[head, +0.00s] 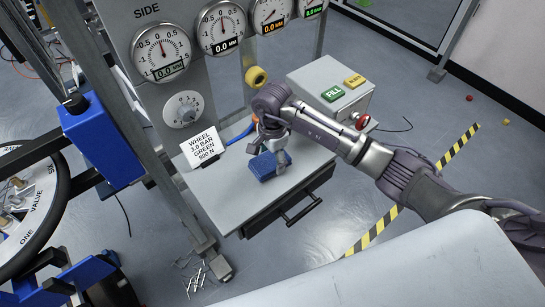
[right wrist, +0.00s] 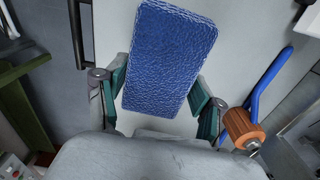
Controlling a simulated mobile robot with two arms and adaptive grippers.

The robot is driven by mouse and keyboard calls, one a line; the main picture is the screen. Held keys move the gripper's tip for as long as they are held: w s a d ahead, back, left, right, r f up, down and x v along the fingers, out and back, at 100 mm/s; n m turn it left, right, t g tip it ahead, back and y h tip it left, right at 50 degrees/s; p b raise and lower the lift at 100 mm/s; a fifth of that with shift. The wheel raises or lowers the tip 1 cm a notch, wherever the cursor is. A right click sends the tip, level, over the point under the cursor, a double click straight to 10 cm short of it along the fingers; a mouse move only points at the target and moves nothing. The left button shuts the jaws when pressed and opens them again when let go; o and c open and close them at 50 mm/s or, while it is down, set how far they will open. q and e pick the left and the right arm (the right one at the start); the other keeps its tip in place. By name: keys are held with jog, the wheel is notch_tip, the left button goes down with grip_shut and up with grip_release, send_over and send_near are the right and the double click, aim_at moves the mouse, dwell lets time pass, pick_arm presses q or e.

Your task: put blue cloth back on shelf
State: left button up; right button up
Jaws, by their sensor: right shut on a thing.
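The blue cloth (head: 264,166) is a folded, textured rectangular pad over the light grey shelf (head: 228,210) below the gauges. My right gripper (head: 280,158) comes in from the right and is shut on the cloth. In the right wrist view the cloth (right wrist: 170,58) sits between the two green-padded fingers (right wrist: 160,98), its far end reaching beyond them. Whether the cloth touches the shelf is hard to tell. My left gripper is not seen in either view.
A small label card (head: 205,146) stands on the shelf's left. A blue tool with an orange-brown part (right wrist: 243,128) lies beside the cloth. A grey button box (head: 335,92) is behind. A drawer handle (head: 302,210) is in front. The shelf's front left is clear.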

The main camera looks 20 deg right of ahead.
jog(key=shift+f, duration=0.7)
jog(key=shift+f+b, duration=0.3)
jog(key=o, duration=1.1)
jog(key=shift+r, duration=0.1)
